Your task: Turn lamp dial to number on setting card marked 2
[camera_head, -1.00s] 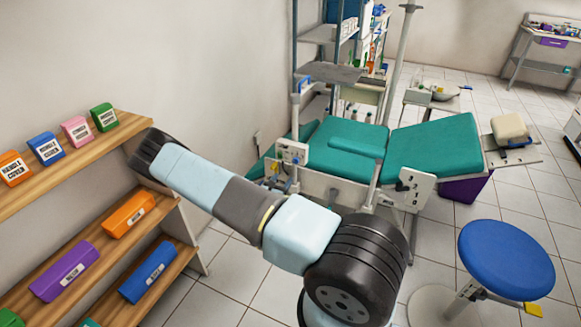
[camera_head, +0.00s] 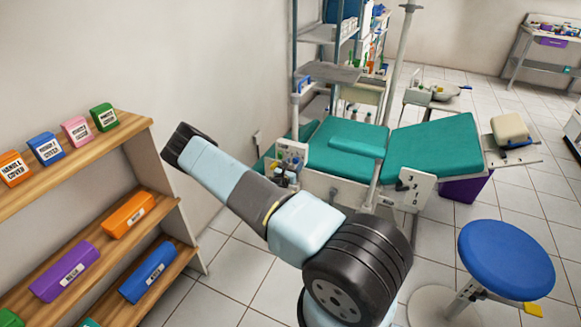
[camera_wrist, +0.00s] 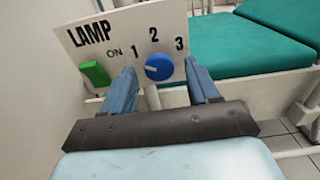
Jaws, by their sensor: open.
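In the wrist view, a white panel (camera_wrist: 118,40) reads LAMP, with a green switch (camera_wrist: 95,73) marked ON at its left. A round blue dial (camera_wrist: 158,67) is on its right, ringed by the numbers 1, 2 and 3. The dial's pale mark points left, nearest the 1. My gripper (camera_wrist: 160,72) is open, its blue fingers on either side of the dial; I cannot tell whether they touch it. In the head view, the panel (camera_head: 292,152) is at the near left end of the teal chair, its lettering too small to read. No setting card marked 2 is identifiable.
The teal dental chair (camera_head: 435,145) extends right behind the panel. A wooden shelf (camera_head: 95,165) with coloured boxes stands at left. A blue stool (camera_head: 505,258) stands at right. Tiled floor is open between stool and chair.

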